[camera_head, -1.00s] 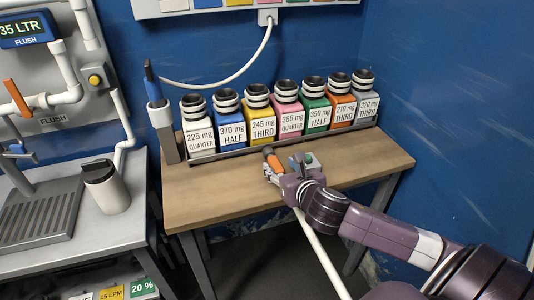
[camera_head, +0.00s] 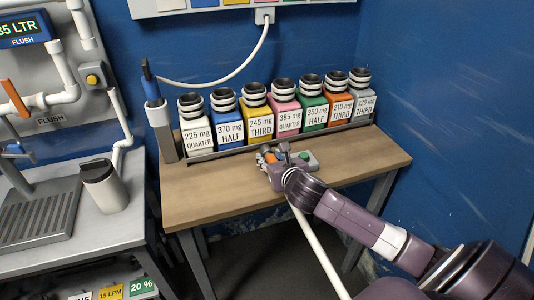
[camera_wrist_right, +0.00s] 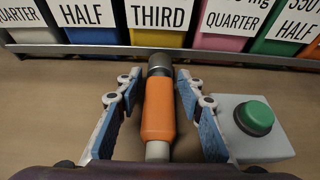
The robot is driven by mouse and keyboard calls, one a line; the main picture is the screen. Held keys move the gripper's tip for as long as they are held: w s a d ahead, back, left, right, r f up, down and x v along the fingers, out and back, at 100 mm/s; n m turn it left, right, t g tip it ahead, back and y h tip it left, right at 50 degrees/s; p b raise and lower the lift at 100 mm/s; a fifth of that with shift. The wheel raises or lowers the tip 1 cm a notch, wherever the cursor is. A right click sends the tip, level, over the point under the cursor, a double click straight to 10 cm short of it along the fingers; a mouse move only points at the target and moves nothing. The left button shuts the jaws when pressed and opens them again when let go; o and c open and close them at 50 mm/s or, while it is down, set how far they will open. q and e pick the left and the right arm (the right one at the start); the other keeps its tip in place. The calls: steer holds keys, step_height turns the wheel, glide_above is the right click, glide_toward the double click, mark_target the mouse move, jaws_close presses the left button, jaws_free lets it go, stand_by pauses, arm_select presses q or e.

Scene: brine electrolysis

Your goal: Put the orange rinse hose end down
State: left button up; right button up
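The orange rinse hose end (camera_head: 269,157) is at the back middle of the wooden table, near the row of bottles. In the right wrist view the orange hose end (camera_wrist_right: 158,108) has a dark tip pointing at the bottles and a pale collar at the near end. My right gripper (camera_head: 272,161) is around it. In the wrist view my right gripper's (camera_wrist_right: 157,90) blue pads stand on both sides of the hose end, with gaps showing, so it looks open. The hose end appears to lie on or very close to the tabletop. My left gripper is not in view.
A grey box with a green button (camera_wrist_right: 255,117) sits close to the right finger. A rack of labelled bottles (camera_head: 257,115) stands behind. The table's left part (camera_head: 205,195) is clear. A white cup (camera_head: 104,185) stands on the left counter. A white pole or hose (camera_head: 318,252) runs below.

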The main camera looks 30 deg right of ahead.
steer(key=c, duration=0.8)
jaws_close()
steer(key=shift+r, duration=0.15)
